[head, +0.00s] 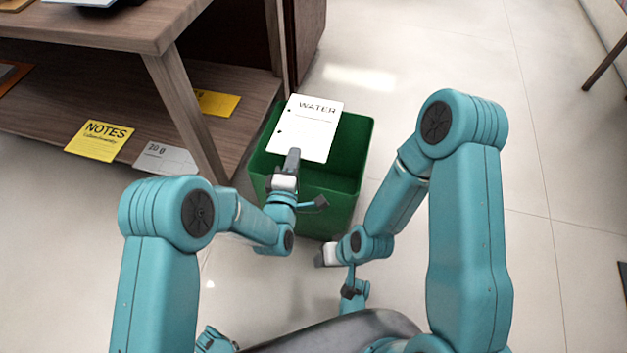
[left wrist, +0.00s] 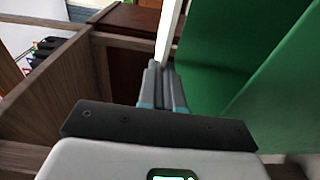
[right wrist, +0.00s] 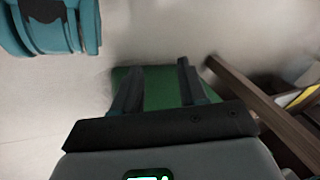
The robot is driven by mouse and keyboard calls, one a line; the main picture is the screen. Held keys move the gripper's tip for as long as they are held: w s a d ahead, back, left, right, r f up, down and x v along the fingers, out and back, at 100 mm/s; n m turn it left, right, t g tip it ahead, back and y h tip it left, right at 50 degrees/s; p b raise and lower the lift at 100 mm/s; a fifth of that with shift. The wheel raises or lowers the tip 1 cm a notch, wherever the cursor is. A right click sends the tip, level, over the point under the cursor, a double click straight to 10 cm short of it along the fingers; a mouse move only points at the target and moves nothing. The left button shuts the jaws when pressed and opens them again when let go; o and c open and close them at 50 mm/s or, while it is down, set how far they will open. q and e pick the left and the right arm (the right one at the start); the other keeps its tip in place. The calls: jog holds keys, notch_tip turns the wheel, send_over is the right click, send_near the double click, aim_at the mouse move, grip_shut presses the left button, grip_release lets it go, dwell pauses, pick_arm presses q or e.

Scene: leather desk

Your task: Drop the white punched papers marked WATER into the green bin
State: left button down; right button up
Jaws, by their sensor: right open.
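The white punched papers (head: 308,126) marked WATER are held over the green bin (head: 340,207) in the head view, with their printed face showing. My left gripper (head: 292,160) is shut on their near edge. In the left wrist view the papers show edge-on as a thin white strip (left wrist: 168,32) between the closed fingers, beside the bin's green wall (left wrist: 225,45). My right gripper (head: 326,257) is low in front of the bin, apart from the papers. In the right wrist view its fingers are spread and empty, with the green bin (right wrist: 160,90) beyond them.
A wooden desk (head: 100,30) with a lower shelf stands at the left. A yellow NOTES sheet (head: 98,141), a white sheet (head: 166,158) and another yellow sheet (head: 216,103) lie on the shelf. The pale tiled floor right of the bin is clear.

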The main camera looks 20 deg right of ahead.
pick_arm(q)
jog(key=c, duration=1.2)
grip_release()
jog(key=shift+c, duration=0.2)
pick_arm(e)
jog(key=shift+s, duration=0.1)
pick_arm(q)
jog(key=p+v, duration=0.5)
jog(key=v, duration=1.1)
pick_arm(e)
jog(key=shift+g, duration=0.7)
jog(key=s+r, duration=0.2)
jog(key=r, duration=0.1)
jog(key=s+r, duration=0.1)
jog(key=shift+s+a+r, duration=0.2)
jog(key=shift+a+r, duration=0.2)
pick_arm(q)
jog(key=shift+s, duration=0.1)
